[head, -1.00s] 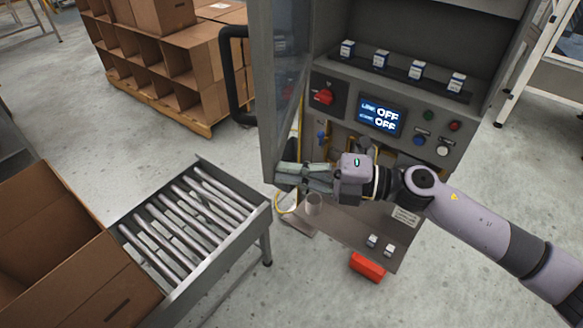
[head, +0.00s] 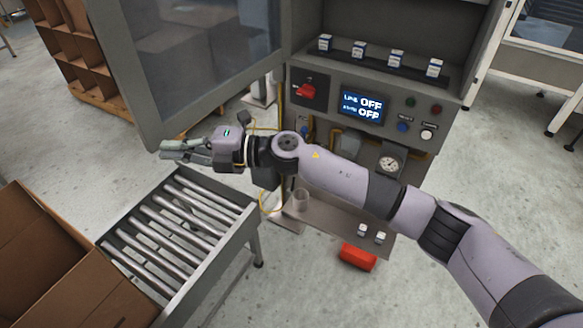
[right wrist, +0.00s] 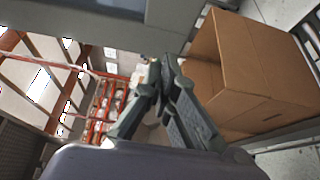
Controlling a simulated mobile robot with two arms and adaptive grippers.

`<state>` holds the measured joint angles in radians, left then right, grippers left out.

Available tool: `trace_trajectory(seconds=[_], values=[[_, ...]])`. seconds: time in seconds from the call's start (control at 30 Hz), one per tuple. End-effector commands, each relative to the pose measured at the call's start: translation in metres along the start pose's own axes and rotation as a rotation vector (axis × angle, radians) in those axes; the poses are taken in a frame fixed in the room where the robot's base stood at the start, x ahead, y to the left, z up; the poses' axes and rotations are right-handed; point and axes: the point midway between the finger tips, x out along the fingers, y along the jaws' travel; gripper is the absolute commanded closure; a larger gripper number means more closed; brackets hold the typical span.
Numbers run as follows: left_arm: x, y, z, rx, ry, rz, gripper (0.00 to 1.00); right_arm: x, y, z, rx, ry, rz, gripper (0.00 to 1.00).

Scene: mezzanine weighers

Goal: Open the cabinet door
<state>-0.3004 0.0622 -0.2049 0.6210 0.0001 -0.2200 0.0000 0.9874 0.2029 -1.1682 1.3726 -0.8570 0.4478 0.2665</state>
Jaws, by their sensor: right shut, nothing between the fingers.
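The cabinet door (head: 146,112), a grey frame around a dark glass pane, stands swung wide open to the left of the cabinet (head: 452,85) in the head view. My right gripper (head: 166,150) is shut and empty, just below the door's bottom edge and above the roller conveyor. In the right wrist view its fingers (right wrist: 155,72) meet, with a grey edge, probably of the door, across the top. The door's handle is not in view now. My left gripper is not in view.
A roller conveyor (head: 243,212) with an open carton (head: 50,262) stands at lower left. A red box (head: 357,256) lies on the floor. Free floor lies at lower middle.

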Motion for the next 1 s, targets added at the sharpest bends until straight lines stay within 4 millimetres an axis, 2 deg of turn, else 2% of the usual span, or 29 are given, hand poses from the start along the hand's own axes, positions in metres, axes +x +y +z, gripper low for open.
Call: trace_trajectory(seconds=[0.1,0.2,0.4,0.83,1.0], values=[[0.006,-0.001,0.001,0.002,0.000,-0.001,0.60,0.014,-0.001,0.005,0.000,0.001,0.001,1.00],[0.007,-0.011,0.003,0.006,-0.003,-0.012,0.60,0.019,-0.001,0.008,0.000,0.000,0.000,1.00],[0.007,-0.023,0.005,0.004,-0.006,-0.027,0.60,0.022,0.000,0.010,0.001,0.000,0.000,1.00],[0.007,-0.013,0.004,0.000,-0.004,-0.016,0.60,0.021,0.000,0.010,0.001,0.000,0.000,1.00],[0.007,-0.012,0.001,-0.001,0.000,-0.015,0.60,0.015,0.000,0.013,0.001,0.000,0.000,1.00]])
